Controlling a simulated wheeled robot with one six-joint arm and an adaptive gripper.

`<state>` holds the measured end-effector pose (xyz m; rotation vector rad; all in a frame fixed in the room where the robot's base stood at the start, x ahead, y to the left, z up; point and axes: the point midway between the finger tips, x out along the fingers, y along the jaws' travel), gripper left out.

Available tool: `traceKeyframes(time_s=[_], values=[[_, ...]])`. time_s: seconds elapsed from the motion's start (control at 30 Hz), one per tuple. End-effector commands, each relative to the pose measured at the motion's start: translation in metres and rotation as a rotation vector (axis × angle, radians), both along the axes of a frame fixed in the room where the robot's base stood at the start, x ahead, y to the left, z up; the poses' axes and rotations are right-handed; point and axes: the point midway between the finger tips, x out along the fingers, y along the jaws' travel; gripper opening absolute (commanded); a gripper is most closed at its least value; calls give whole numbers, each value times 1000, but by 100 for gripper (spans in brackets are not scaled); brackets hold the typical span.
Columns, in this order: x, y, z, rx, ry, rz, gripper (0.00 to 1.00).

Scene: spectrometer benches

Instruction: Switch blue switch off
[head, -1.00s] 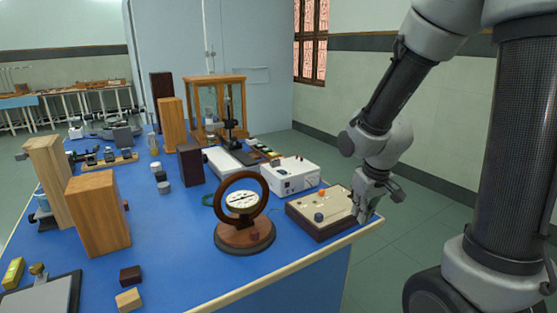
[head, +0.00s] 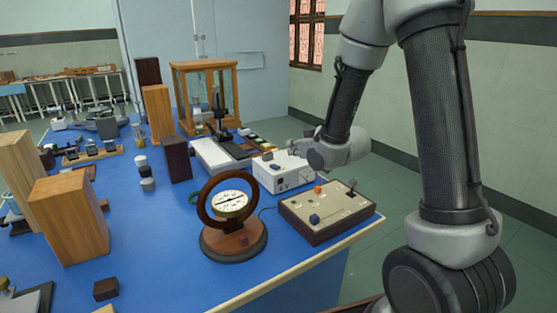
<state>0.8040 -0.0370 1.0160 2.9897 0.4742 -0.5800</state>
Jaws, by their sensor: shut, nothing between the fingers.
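A brown wooden switch box (head: 326,232) with a beige top sits at the right front corner of the blue bench. A blue knob-like switch (head: 314,219) stands at its front left. An orange one (head: 318,189) is behind it, and a small dark lever (head: 352,184) is at the right. The blue switch's on or off position is too small to tell. My gripper (head: 296,145) is shut and empty, partly hidden by my wrist. It appears above or behind the white instrument box (head: 284,172), apart from the switch box.
A round dial instrument in a dark ring (head: 232,205) stands left of the switch box. A glass-sided wooden case (head: 205,95) is farther back. Wooden blocks (head: 68,220) fill the left. The bench's front edge (head: 300,268) is near; open floor lies to the right.

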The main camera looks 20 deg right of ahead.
Motion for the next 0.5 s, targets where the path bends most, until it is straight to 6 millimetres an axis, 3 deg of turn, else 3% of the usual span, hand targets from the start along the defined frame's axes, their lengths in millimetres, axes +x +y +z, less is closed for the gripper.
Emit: traceKeyframes(time_s=[0.27, 0.5], values=[[14, 5, -7, -1, 3, 1, 0], [57, 19, -25, -1, 2, 0, 0]])
